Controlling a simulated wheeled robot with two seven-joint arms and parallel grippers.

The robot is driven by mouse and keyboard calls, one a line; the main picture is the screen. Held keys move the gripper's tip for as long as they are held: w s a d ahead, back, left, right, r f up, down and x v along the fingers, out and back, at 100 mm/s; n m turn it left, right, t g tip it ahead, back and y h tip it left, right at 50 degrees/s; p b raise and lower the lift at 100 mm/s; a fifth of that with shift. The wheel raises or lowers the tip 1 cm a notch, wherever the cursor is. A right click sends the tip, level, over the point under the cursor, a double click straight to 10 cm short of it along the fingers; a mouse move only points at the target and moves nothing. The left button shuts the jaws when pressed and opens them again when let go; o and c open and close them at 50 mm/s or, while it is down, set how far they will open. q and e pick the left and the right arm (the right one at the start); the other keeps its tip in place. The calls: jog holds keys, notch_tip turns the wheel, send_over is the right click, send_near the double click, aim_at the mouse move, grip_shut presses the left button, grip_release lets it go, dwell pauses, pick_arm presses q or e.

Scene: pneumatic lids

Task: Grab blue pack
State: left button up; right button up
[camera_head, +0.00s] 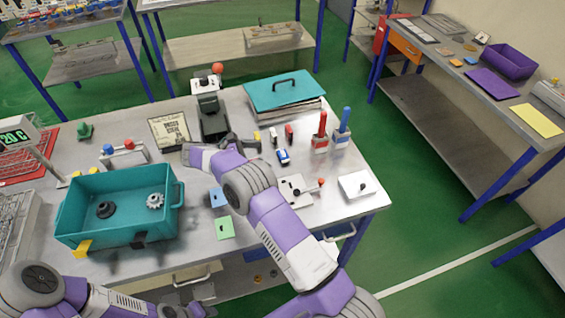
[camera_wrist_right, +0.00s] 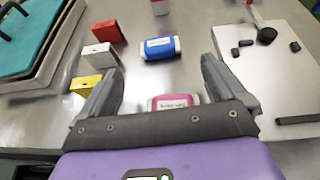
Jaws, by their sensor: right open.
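The blue pack (camera_head: 283,155) is a small blue block with a white label, lying on the grey table right of my right gripper (camera_head: 252,146) in the head view. In the right wrist view the blue pack (camera_wrist_right: 162,48) lies beyond the open fingertips (camera_wrist_right: 160,70), a little apart from them. A pink pack (camera_wrist_right: 172,102) with a white label shows between the fingers, near the palm, partly covered by it. The right jaws are open with nothing held.
Red (camera_wrist_right: 108,32) and yellow (camera_wrist_right: 94,83) blocks stand left of the blue pack. A teal-lidded tray (camera_head: 286,90) is behind, a white plate with a red-knobbed lever (camera_head: 297,190) in front, and red (camera_head: 320,134) and blue (camera_head: 342,128) upright handles to the right.

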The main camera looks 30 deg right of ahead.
aim_at(280, 154)
jog(key=x, duration=0.7)
jog(key=shift+d+r, duration=0.1)
jog(key=shift+d, duration=0.25)
jog(key=c, duration=1.1)
